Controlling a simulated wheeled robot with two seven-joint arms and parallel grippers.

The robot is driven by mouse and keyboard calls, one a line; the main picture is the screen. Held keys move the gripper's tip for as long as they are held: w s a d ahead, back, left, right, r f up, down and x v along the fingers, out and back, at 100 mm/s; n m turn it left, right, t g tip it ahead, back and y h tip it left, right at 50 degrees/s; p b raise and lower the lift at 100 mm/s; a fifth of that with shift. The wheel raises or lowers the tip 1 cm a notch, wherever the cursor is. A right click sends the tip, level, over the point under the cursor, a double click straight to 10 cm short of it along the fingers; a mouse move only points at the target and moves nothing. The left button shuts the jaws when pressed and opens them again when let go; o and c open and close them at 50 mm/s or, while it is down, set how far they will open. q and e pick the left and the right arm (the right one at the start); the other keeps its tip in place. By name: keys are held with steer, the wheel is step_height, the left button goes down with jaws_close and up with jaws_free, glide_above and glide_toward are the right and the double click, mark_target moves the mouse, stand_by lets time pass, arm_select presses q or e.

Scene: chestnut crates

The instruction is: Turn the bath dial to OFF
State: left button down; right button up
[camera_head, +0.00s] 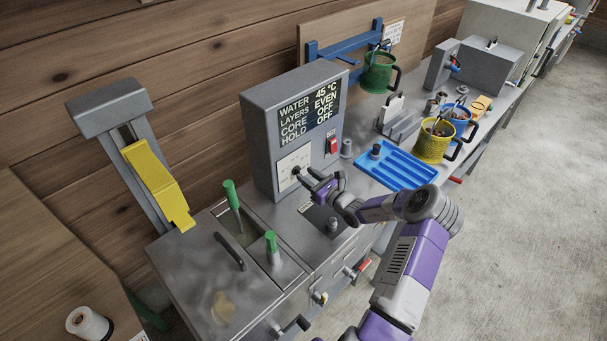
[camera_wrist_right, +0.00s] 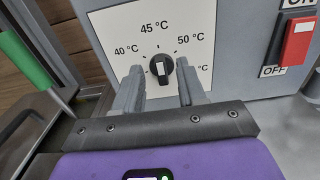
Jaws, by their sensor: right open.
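The bath dial (camera_head: 296,171) is a small black knob on a white plate on the front of the grey control box (camera_head: 262,118). In the right wrist view the dial (camera_wrist_right: 161,69) has a white mark pointing up towards 45 °C, with 40 °C and 50 °C at its sides. The OFF mark of the dial is not visible. The display (camera_head: 308,113) reads water 45 °C. My right gripper (camera_head: 311,180) is open in front of the dial. In the right wrist view its two fingers (camera_wrist_right: 159,88) stand either side of the dial, apart from it. My left gripper is out of view.
A red switch (camera_head: 333,146) marked ON and OFF sits right of the dial; it also shows in the right wrist view (camera_wrist_right: 298,40). A blue tray (camera_head: 398,166) and mugs are at right.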

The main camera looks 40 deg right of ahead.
steer(key=shift+w+a, duration=0.1)
steer(key=shift+w, duration=1)
steer(key=shift+c, duration=0.3)
jaws_close()
